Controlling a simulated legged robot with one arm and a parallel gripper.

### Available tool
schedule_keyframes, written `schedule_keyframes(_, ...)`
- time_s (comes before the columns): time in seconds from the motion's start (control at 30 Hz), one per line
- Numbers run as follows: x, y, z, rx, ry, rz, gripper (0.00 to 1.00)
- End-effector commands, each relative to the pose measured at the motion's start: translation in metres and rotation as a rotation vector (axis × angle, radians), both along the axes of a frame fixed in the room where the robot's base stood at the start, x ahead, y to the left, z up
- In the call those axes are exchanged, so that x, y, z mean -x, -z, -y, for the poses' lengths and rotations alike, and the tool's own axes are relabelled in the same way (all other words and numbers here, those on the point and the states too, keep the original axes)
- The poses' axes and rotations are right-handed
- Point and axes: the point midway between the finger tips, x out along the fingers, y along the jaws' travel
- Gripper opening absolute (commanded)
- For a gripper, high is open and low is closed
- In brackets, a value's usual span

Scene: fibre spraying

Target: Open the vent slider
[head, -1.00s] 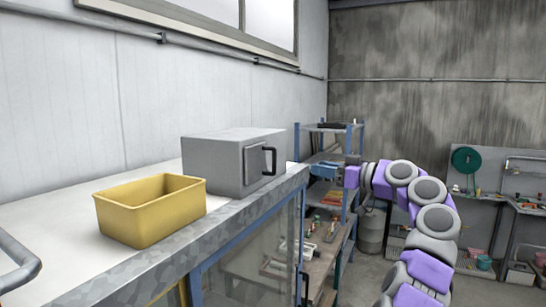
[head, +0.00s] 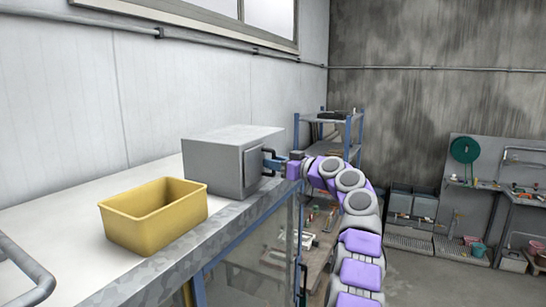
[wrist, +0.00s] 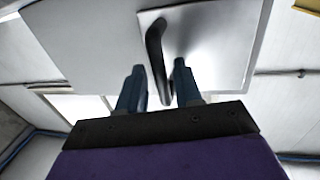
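A grey metal box (head: 218,163) stands on the long bench, with a square panel (head: 254,168) on its right-hand face. In the wrist view, the pale panel (wrist: 222,40) carries a dark bar handle (wrist: 155,42), which I take to be the vent slider's. My gripper (head: 270,159) is at this face in the head view and covers most of the handle. In the wrist view, my gripper (wrist: 159,70) has its two blue fingers apart, with the handle's near end between them. Gaps show beside the handle, and I cannot tell whether either finger touches it.
A yellow open bin (head: 152,232) stands on the bench (head: 60,215) left of the box. Below the bench edge is a glazed, blue-framed front (head: 250,255). A blue shelf rack (head: 345,135) stands behind my arm.

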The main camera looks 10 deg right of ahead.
Motion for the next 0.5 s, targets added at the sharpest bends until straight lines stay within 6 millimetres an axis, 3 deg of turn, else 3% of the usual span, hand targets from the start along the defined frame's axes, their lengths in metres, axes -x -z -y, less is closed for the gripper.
schedule_keyframes(0.4,-0.0062,0.0,-0.0056,0.0,0.0,0.001,0.34)
schedule_keyframes(0.5,-0.0062,0.0,-0.0057,0.0,0.0,0.001,0.27)
